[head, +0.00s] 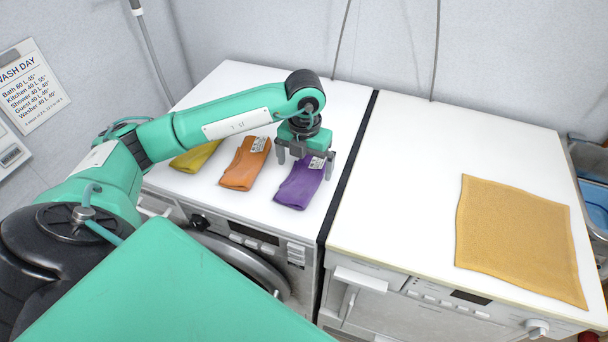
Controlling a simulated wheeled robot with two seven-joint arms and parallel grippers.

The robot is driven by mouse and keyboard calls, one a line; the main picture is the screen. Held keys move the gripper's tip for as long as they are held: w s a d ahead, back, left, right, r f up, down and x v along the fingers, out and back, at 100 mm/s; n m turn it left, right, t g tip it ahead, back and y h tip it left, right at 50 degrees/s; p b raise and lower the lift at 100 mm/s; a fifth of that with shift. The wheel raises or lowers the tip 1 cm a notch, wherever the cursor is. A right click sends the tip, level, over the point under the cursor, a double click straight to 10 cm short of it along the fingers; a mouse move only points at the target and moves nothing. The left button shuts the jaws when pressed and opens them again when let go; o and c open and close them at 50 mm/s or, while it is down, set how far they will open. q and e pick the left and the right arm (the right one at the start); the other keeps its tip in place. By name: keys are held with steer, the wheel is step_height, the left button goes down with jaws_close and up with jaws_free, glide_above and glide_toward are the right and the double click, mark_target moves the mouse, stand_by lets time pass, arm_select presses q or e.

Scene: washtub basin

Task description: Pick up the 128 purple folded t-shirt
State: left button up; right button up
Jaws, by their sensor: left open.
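The purple folded t-shirt (297,187) lies on the white top of the left washing machine (240,82), near its right edge. A small white label shows at its far end. My left gripper (305,163) is over the far part of the purple t-shirt, pointing down, with its fingers spread to either side. It is open. Whether the fingertips touch the cloth or the top cannot be told. The gripper body hides part of the shirt's far end. My right gripper is not in view.
An orange folded garment (243,168) and a yellow one (194,158) lie to the left of the purple t-shirt. A flat mustard cloth (518,235) lies on the right machine's white top (400,190). A dark gap separates the machines. A blue basket (592,185) stands at far right.

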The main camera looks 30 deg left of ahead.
mark_target(304, 171)
arm_select(q)
step_height(304, 171, down, 2)
steer(key=shift+a+f, duration=0.15)
steer(key=shift+f, duration=0.55)
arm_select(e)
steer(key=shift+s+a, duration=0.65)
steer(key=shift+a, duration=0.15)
